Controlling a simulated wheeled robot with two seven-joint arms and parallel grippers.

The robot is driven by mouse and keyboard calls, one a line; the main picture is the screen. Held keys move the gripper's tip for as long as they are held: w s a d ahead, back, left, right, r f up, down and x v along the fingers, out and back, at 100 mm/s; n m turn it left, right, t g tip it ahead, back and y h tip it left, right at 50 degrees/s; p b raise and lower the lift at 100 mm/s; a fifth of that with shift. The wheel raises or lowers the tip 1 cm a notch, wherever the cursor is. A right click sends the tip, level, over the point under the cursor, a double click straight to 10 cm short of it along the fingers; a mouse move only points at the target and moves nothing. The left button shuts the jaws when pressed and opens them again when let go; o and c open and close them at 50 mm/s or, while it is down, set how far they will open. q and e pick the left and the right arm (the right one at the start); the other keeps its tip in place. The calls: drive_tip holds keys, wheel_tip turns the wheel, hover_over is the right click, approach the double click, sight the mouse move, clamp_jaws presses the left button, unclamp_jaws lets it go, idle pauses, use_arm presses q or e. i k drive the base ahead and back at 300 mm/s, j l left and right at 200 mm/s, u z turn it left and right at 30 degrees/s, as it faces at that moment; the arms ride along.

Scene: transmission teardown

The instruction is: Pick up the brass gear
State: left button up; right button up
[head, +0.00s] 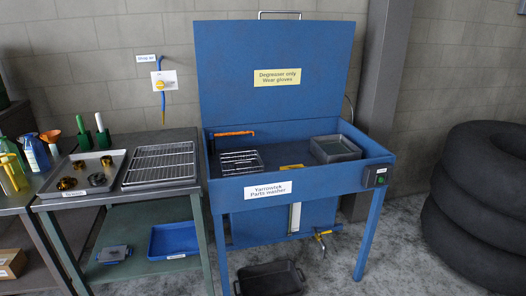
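A shallow metal tray (54,187) stands on the left bench and holds several small round parts. Two of them look brass or gold coloured: one part (67,184) at the tray's front left and one (79,165) farther back. They are too small to tell for sure which is the brass gear. A greyer round part (97,179) lies at the front right, and another gold-brown part (106,160) lies at the back right. Neither of my grippers is in view.
A wire rack (160,165) lies right of the tray. Green-bodied brushes (102,138) and bottles (36,153) stand behind and left of it. A blue parts washer (300,190) with raised lid adjoins the bench. Stacked tyres (470,215) stand far right. Grey floor shows in front.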

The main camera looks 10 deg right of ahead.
sight(67, 182)
drive_tip(key=i+j, duration=0.15)
drive_tip(key=i, duration=0.3)
drive_tip(key=i+j+u, duration=0.1)
drive_tip(key=i, duration=0.35)
drive_tip(key=i+j, duration=0.2)
drive_tip(key=i, duration=0.25)
